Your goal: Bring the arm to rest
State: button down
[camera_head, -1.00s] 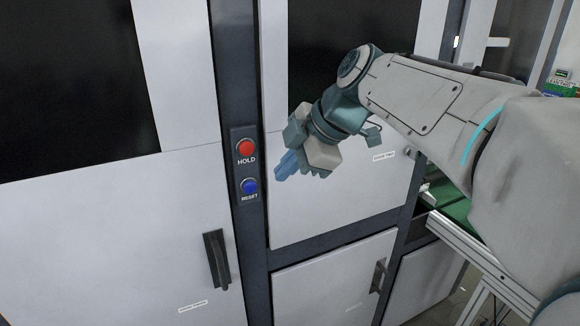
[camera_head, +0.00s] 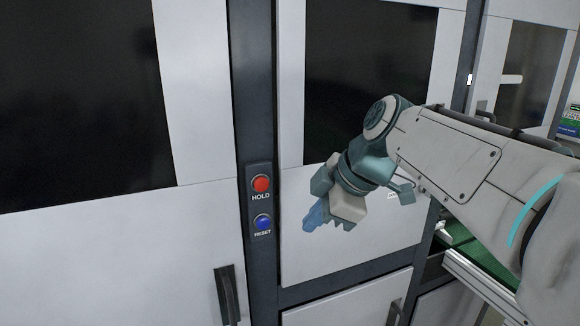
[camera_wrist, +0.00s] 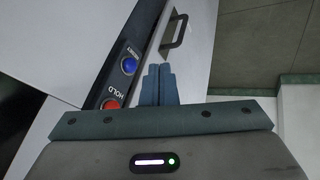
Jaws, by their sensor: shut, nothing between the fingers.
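My gripper (camera_head: 316,216) is at the end of my arm, in front of the white cabinet and to the right of the button panel (camera_head: 260,212). Its blue fingers are together with nothing between them. In the wrist view the closed fingers (camera_wrist: 158,84) point toward the cabinet front. The red HOLD button (camera_head: 261,184) sits above the blue RESET button (camera_head: 263,222) on the dark post. Both buttons also show at the left of the wrist view, red (camera_wrist: 110,104) and blue (camera_wrist: 129,66). The fingers appear apart from both buttons.
White cabinet doors with dark windows (camera_head: 85,95) fill the left and middle. A black door handle (camera_head: 227,295) sticks out at the lower left. A green-topped conveyor or bench (camera_head: 478,250) stands at the right, beneath my arm. Bare floor shows in the wrist view (camera_wrist: 265,45).

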jog(key=s+d+f+m+h, duration=0.2)
jog(key=s+d+f+m, duration=0.3)
jog(key=f+m, duration=0.4)
jog(key=s+d+f+m+h, duration=0.3)
jog(key=s+d+f+m, duration=0.1)
jog(key=s+f+m, duration=0.4)
jog(key=shift+d+f+m+g, duration=0.3)
jog(key=shift+d+f+m, duration=0.1)
jog(key=shift+f, duration=0.25)
jog(key=shift+s, duration=0.1)
